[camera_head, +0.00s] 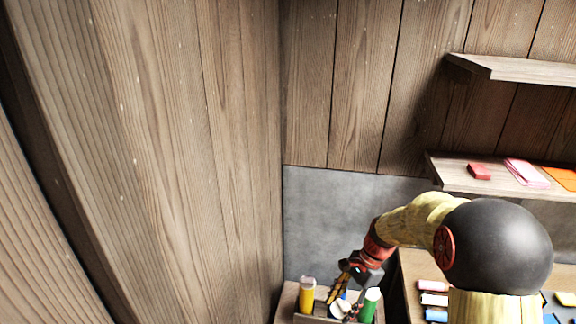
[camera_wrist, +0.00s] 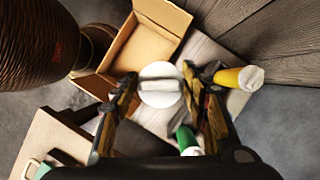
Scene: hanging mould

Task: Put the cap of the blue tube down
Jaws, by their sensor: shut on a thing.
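My gripper (camera_wrist: 160,82) is shut on a white round piece (camera_wrist: 160,98) with a grey bar across it, which looks like the cap; its fingertips are on either side of it. In the head view my gripper (camera_head: 345,290) is low over a small wooden surface (camera_head: 288,302), between a yellow tube (camera_head: 307,295) and a green tube (camera_head: 369,305). A small blue patch (camera_head: 343,296) beside the fingers may be the blue tube, mostly hidden. Whether the white piece touches the surface below cannot be told.
The yellow tube (camera_wrist: 238,78) and green tube (camera_wrist: 186,138), both white-topped, stand close to my fingers in the wrist view. An open cardboard box (camera_wrist: 112,52) is beyond the surface. A table with coloured items is at right (camera_head: 412,262), below wall shelves (camera_head: 448,177).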

